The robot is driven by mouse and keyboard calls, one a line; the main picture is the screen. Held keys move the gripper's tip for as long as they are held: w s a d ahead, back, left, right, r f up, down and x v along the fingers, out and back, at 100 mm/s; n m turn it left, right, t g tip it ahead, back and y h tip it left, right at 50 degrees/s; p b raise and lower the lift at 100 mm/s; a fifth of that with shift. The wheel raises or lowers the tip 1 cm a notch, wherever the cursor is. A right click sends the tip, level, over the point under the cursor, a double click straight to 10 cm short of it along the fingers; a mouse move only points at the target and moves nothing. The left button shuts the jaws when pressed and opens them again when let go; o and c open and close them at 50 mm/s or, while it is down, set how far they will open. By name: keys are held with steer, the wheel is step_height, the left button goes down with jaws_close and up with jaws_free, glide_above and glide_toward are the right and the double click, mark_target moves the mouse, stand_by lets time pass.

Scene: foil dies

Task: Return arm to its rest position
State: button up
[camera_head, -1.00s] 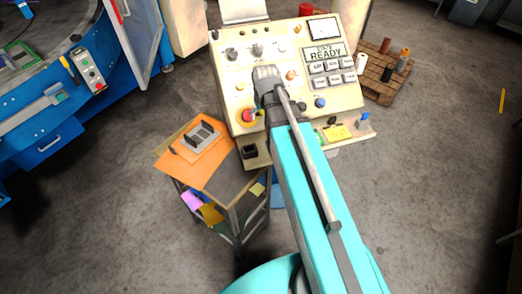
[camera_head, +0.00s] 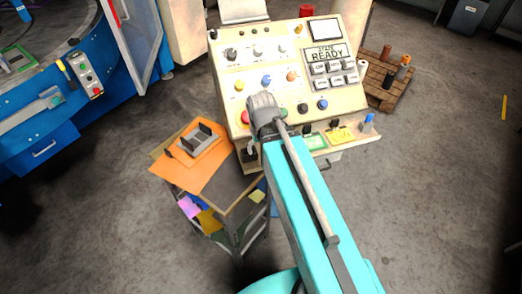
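My turquoise arm reaches up from the bottom of the head view, with its grey wrist end in front of the lower left of a cream control console (camera_head: 235,90). My gripper is hidden behind the wrist, so its fingers do not show. The console has knobs, coloured buttons, a grey keypad and a display reading "STATE READY" (camera_head: 326,53). A red and yellow stop button (camera_head: 243,117) is just left of the wrist and partly covered by it.
A small cart (camera_head: 232,190) with an orange sheet (camera_head: 190,172) and a grey metal die (camera_head: 199,142) stands left of my arm. A blue machine (camera_head: 40,150) is at the left. A wooden pallet (camera_head: 376,92) with rolls is behind right.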

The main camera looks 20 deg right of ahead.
steer(key=shift+s, duration=0.1)
steer(key=shift+s+a+f, duration=0.15)
steer(key=shift+s+f, duration=0.1)
steer(key=shift+s, duration=0.05)
steer(key=shift+c, duration=0.2)
stand_by(2.1)
